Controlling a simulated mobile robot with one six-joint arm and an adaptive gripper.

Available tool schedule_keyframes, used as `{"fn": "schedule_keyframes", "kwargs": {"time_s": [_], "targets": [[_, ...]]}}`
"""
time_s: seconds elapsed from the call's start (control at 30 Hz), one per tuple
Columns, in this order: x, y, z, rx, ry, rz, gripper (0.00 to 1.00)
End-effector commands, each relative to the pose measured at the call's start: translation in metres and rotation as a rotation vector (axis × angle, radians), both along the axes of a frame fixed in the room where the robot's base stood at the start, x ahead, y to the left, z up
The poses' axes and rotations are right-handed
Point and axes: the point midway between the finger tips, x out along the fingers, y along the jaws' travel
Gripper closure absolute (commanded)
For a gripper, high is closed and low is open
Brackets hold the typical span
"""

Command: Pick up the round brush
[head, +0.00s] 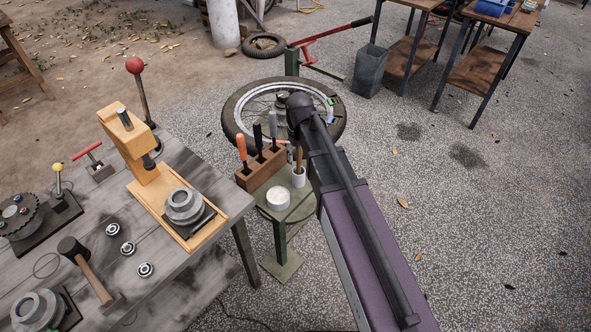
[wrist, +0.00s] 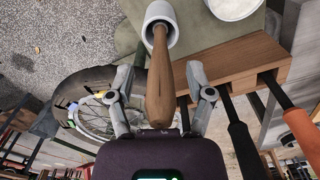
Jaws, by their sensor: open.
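The round brush shows as a tapered wooden handle (wrist: 160,85), standing in a small white cup (wrist: 161,22) with its lower end hidden inside. In the head view the brush handle (head: 299,156) rises from the cup (head: 298,177) on a small green stand, just left of my arm. My gripper (wrist: 160,78) is open, with one finger on each side of the handle in the wrist view. I cannot tell whether either finger touches it. In the head view my gripper is mostly hidden by my arm.
A wooden rack (head: 262,168) of handled tools stands close beside the cup, and a white round container (head: 278,198) is in front. The green stand (head: 294,212) is small. A workbench (head: 87,243) with a press is at left; a wheel (head: 335,124) lies behind.

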Motion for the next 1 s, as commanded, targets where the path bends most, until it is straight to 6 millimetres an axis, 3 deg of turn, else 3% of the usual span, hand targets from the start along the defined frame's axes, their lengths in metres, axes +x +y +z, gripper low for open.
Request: {"fn": "schedule_keyframes", "kwargs": {"time_s": [0.67,0.73,0.9,0.93,1.0], "targets": [[0.0000,0.0000,-0.0036,0.000,0.000,0.000,0.32],[0.0000,0.0000,-0.0036,0.000,0.000,0.000,0.44],[0.0000,0.0000,-0.0037,0.000,0.000,0.000,0.95],[0.0001,0.0000,-0.0037,0.000,0.000,0.000,1.00],[0.0000,0.0001,-0.0037,0.000,0.000,0.000,1.00]]}}
